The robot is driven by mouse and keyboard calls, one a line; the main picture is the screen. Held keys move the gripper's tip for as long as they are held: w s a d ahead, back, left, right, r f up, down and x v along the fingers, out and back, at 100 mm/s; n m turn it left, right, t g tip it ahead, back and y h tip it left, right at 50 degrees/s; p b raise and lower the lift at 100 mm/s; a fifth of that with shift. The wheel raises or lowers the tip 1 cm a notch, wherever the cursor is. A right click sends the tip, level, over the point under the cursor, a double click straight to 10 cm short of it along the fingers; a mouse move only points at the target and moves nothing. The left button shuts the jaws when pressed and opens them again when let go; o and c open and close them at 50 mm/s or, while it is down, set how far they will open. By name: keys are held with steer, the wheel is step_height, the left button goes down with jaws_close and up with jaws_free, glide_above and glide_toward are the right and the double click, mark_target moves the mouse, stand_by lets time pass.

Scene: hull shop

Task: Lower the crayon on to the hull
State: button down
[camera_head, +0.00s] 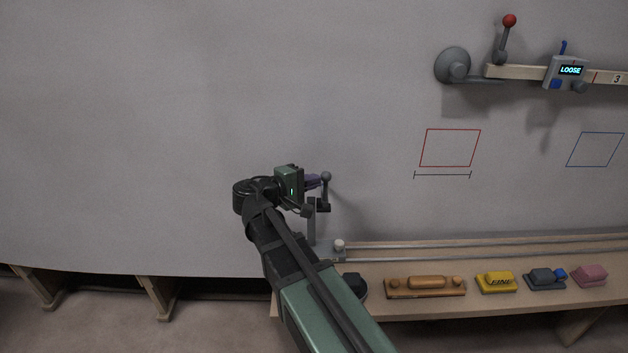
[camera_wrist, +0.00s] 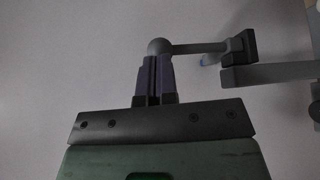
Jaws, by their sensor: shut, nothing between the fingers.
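The hull (camera_head: 180,120) is the large pale grey wall, and it fills the background of the wrist view. A small grey lever with a ball knob (camera_head: 326,177) stands in front of it. In the wrist view the ball (camera_wrist: 160,46) joins a grey arm that runs right to a dark block (camera_wrist: 240,47).
A wooden shelf (camera_head: 375,308) below carries a wooden block (camera_head: 427,286), a yellow block (camera_head: 496,281), a dark block (camera_head: 545,279) and a pink block (camera_head: 590,275). A rail with a LOOSE display (camera_head: 570,71) is at upper right. The hull at left is clear.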

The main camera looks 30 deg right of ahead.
steer(key=s+a+r+p, duration=0.1)
steer(key=a+r+p, duration=0.1)
steer(key=a, duration=1.1)
steer(key=shift+s+a+r+p, duration=0.3)
steer(key=shift+s+r, duration=0.05)
steer(key=shift+s, duration=0.05)
steer(key=s+a+f+m+g+y, duration=0.2)
steer(key=s+a+f+m+y, duration=0.15)
steer(key=s+f+y, duration=1.05)
step_height(320, 180, up, 16)
steer(key=w+d+y+p, duration=0.1)
steer(key=w+y+p, duration=0.1)
steer(key=p, duration=1.4)
steer(key=shift+w+d+f, duration=0.15)
steer(key=shift+w+d, duration=0.05)
